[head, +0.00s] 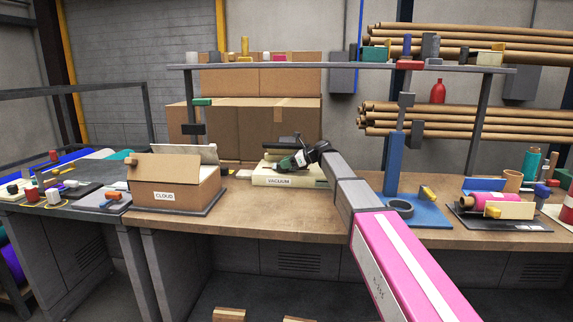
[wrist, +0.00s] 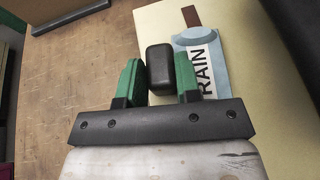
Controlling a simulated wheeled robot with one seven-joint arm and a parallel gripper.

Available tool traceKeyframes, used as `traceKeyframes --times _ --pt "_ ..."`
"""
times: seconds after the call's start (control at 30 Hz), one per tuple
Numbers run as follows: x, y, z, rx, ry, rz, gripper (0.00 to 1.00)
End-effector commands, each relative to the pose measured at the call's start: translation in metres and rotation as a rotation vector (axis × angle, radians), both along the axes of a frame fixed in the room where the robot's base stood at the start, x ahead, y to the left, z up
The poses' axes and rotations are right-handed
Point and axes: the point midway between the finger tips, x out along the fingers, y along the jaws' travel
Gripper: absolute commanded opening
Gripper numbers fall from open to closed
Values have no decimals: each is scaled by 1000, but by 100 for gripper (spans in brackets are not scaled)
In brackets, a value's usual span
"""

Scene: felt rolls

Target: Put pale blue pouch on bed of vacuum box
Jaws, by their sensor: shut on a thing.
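The cream vacuum box (head: 287,182), labelled VACUUM, stands on the wooden bench; its pale surface (wrist: 267,120) fills the right of the wrist view. The pale blue pouch (wrist: 203,43), with a white label reading RAIN and a brown strip beyond its top, lies over that surface. My gripper (wrist: 160,78) has green fingers shut on a black rounded block, left of the pouch. The right finger covers part of the pouch. I cannot tell what the block is attached to. In the head view, my gripper (head: 292,162) is over the box and the pouch does not show clearly.
A cardboard box marked CLOUD (head: 165,190) stands left of the vacuum box. A blue stand (head: 393,160) is to the right, with a dark tray of rolls (head: 500,222) further right. A shelf (head: 340,67) spans above. Bare bench lies in front of the vacuum box.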

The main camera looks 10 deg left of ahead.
Motion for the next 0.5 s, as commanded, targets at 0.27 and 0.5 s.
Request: traceKeyframes --times 0.27,0.5 --pt "0 0 -3 0 0 0 0" --pt "0 0 -6 0 0 0 0"
